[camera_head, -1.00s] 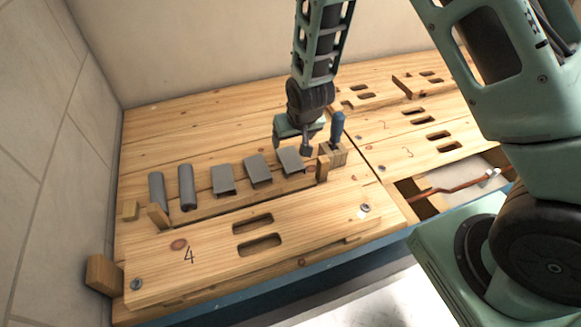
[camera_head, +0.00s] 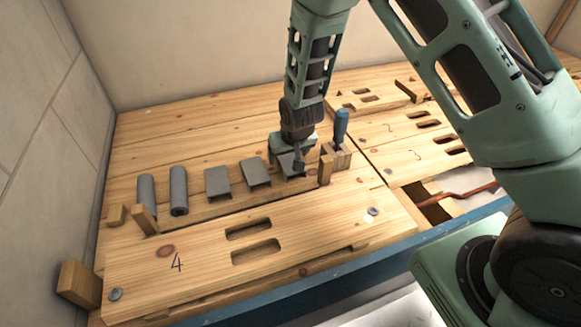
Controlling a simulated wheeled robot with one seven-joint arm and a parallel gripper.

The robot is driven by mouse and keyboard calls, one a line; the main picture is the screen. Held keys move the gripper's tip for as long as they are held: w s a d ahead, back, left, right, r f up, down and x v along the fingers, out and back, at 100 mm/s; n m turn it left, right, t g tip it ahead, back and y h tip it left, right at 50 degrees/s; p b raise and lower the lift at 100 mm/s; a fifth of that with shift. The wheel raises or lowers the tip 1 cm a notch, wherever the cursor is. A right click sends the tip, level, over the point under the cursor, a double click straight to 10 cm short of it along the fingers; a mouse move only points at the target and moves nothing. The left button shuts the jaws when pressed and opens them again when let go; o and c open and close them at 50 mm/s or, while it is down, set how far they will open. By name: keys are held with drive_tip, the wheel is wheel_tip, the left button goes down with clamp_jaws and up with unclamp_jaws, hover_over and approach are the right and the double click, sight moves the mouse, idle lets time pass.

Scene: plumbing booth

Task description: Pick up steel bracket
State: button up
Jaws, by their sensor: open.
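Three grey steel brackets stand in a row on a wooden rack on the bench: a left one (camera_head: 218,182), a middle one (camera_head: 256,172) and a right one (camera_head: 291,169). My gripper (camera_head: 296,161) is open at the right bracket, with its fingers pointing down. One finger shows in front of this bracket and covers part of it. The other finger is hidden, and I cannot tell whether the fingers touch the bracket.
Two grey cylinders (camera_head: 179,190) stand left of the brackets. A blue-handled tool (camera_head: 341,127) stands in a wooden block just right of my gripper. Wooden end posts (camera_head: 325,170) bound the row. A board marked 4 (camera_head: 200,265) lies in front.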

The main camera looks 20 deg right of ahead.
drive_tip(key=c, duration=1.1)
drive_tip(key=shift+c, duration=0.2)
drive_tip(key=shift+r, duration=0.2)
